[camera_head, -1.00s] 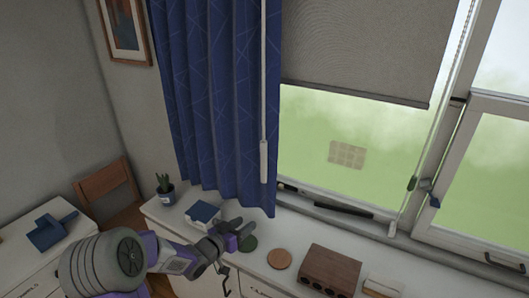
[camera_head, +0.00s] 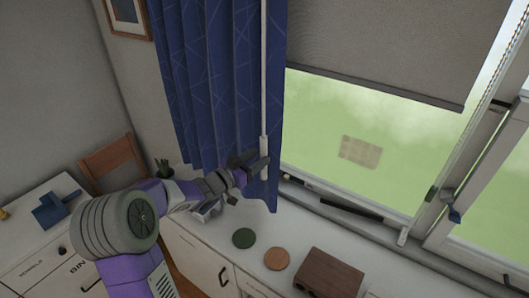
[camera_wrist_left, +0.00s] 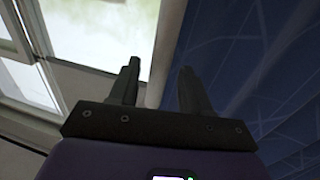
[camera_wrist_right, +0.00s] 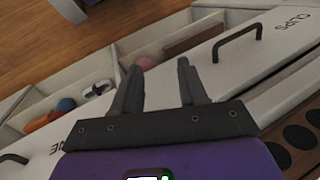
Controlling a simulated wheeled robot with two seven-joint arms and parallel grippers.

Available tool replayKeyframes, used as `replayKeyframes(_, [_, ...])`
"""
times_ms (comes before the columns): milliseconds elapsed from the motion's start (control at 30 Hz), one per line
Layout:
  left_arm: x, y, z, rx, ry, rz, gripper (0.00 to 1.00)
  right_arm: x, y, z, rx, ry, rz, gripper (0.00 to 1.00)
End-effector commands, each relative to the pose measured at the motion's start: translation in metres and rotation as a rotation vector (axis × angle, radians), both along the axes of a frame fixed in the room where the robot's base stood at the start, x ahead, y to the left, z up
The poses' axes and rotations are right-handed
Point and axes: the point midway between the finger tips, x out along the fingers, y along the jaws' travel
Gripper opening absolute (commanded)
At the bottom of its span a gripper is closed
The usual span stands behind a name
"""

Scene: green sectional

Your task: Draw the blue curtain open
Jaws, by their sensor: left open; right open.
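The blue curtain (camera_head: 215,90) hangs in folds left of the window and also fills the right of the left wrist view (camera_wrist_left: 255,85). A thin white wand (camera_head: 264,80) hangs in front of it, with a thicker handle (camera_head: 265,152) at its lower end. My left gripper (camera_head: 257,166) is open at the handle's lower part. In the left wrist view its fingers (camera_wrist_left: 160,88) stand apart with a pale upright strip between them, which looks like the wand; contact cannot be told. My right gripper (camera_wrist_right: 160,85) is open and empty above the cabinet fronts, outside the head view.
Below the window, the white counter (camera_head: 215,240) holds a green disc (camera_head: 243,238), a brown disc (camera_head: 277,258) and a brown box (camera_head: 329,275). A small plant (camera_head: 163,168) stands behind my left arm. A grey blind (camera_head: 390,45) covers the upper window.

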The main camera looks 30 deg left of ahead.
Motion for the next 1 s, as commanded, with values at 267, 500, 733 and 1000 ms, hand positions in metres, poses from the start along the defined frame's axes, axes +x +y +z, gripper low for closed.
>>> replayKeyframes(267, [0.029, -0.009, 0.0, -0.001, 0.0, -0.002, 0.48, 0.0, 0.0, 0.004, 0.0, -0.001, 0.0, 0.43])
replayKeyframes(500, [0.031, -0.009, 0.0, 0.0, 0.001, -0.001, 0.48, 0.001, 0.0, 0.004, 0.0, -0.001, 0.0, 0.43])
replayKeyframes(733, [0.03, -0.009, 0.0, -0.001, 0.0, -0.001, 0.2, 0.001, 0.0, 0.004, 0.0, -0.001, 0.0, 0.43])
replayKeyframes(1000, [0.03, -0.009, 0.0, -0.001, 0.0, -0.001, 0.0, 0.0, 0.0, 0.004, 0.0, -0.001, 0.0, 0.43])
